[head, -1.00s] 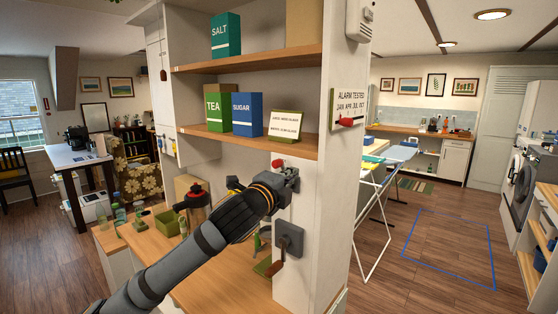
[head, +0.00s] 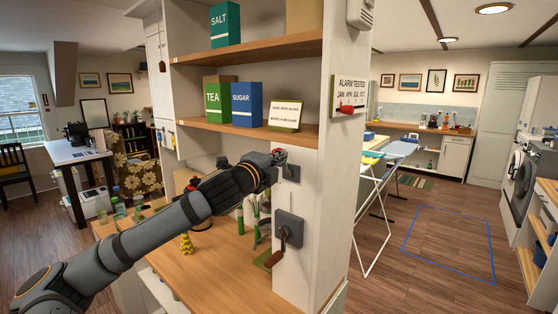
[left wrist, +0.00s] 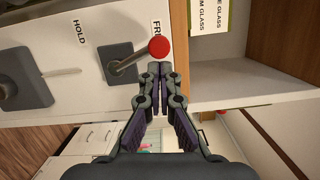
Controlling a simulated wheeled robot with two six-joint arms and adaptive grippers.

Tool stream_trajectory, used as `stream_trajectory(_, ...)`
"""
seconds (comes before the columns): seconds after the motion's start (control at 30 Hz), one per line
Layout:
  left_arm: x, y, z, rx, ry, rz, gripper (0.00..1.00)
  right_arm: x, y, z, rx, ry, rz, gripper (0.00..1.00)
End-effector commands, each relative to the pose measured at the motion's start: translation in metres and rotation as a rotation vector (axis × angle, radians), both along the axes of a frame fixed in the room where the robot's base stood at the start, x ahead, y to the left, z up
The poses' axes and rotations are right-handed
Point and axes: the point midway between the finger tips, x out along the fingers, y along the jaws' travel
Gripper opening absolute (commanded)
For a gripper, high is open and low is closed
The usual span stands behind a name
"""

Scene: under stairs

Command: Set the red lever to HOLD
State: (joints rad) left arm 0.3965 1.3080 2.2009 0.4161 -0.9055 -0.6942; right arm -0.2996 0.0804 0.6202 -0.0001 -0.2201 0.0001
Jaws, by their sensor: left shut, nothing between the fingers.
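The red lever has a round red knob (left wrist: 158,47) on a short grey arm over a dark plate (left wrist: 118,62) on the white post. Its knob points to a partly hidden label beginning "FR"; the HOLD label (left wrist: 80,32) lies to the left in the left wrist view. In the head view the lever (head: 278,150) is partly hidden behind my left gripper (head: 276,160). The left gripper is shut and empty, its fingertips (left wrist: 153,70) close beside the knob; I cannot tell whether they touch. My right gripper is not in view.
A second lever with a brown handle (head: 282,243) is mounted below on the same post. The shelf above holds a cream sign (head: 285,115) and tea and sugar boxes (head: 246,105). A red-handled sign (head: 348,96) is on the post's right side. A wooden counter (head: 215,270) lies below.

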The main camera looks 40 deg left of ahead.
Motion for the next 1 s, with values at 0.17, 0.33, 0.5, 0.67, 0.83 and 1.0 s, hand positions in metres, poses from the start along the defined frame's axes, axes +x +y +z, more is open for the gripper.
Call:
stream_trajectory(0.17, 0.0, 0.001, 0.0, -0.011, 0.001, 0.0, 0.0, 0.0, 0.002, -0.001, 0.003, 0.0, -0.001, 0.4)
stream_trajectory(0.33, 0.0, 0.003, 0.0, -0.05, 0.003, 0.001, 0.0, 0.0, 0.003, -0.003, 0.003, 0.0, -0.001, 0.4)
stream_trajectory(0.5, 0.0, 0.004, 0.0, -0.074, 0.005, 0.001, 0.0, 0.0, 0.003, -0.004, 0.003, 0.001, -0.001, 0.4)
stream_trajectory(0.67, 0.0, 0.006, 0.0, -0.1, 0.007, 0.002, 0.0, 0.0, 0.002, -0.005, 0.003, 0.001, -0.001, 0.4)
stream_trajectory(0.83, 0.001, 0.009, 0.0, -0.144, 0.01, 0.002, 0.0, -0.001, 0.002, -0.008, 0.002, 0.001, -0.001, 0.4)
stream_trajectory(1.0, 0.001, 0.014, -0.001, -0.229, 0.016, 0.002, 0.0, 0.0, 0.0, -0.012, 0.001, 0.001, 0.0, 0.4)
